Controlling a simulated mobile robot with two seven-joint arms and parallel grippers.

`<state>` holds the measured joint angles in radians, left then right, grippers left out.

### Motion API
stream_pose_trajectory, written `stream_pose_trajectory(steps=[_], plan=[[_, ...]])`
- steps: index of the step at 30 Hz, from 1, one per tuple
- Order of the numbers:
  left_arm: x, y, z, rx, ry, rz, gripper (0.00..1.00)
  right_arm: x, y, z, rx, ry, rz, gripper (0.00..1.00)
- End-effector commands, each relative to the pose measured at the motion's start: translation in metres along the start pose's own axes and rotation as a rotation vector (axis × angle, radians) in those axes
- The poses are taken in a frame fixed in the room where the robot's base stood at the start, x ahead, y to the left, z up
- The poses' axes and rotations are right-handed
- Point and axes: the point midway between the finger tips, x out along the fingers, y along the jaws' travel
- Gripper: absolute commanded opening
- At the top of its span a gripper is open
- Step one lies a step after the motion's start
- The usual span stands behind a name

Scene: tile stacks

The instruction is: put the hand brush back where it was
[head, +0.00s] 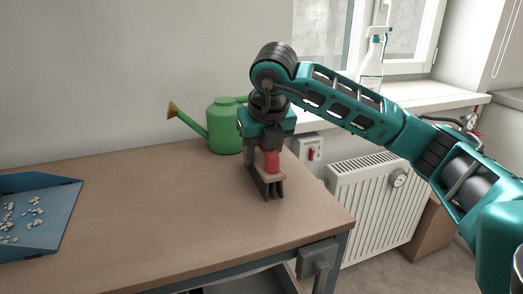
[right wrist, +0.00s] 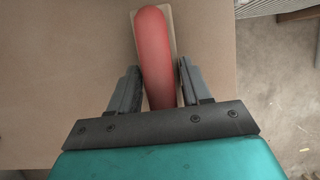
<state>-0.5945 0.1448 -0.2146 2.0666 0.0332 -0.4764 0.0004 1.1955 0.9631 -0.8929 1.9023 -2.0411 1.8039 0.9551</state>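The hand brush (head: 270,177) has a red handle, a pale wooden block and dark bristles pointing down. It is over the right part of the workbench; I cannot tell whether the bristles touch the top. My right gripper (head: 268,158) points down at it from above. In the right wrist view the red handle (right wrist: 155,50) lies between the two dark fingers of the gripper (right wrist: 160,85), which are close against its sides. Part of the handle is hidden by the gripper. My left gripper is not in view.
The brown workbench (head: 150,215) has free room left of the brush. A blue dustpan (head: 62,200) with pale crumbs lies at the left. A green watering can (head: 224,125) stands behind the gripper. A radiator (head: 372,205) and a spray bottle (head: 373,60) on the sill are to the right.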

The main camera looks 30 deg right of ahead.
Motion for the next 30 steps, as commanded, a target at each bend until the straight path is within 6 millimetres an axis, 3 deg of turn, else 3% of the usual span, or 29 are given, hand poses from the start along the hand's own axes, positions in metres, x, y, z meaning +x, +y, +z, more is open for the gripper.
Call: stream_pose_trajectory(steps=[6,17,30], plan=[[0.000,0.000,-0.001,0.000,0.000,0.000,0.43,0.000,0.000,0.000,0.000,0.000,0.000,0.70],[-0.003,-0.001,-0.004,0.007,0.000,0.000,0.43,-0.009,0.000,0.002,-0.001,-0.001,0.002,0.70],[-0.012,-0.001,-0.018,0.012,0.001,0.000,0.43,-0.098,0.000,0.003,-0.001,-0.004,0.002,0.70]])
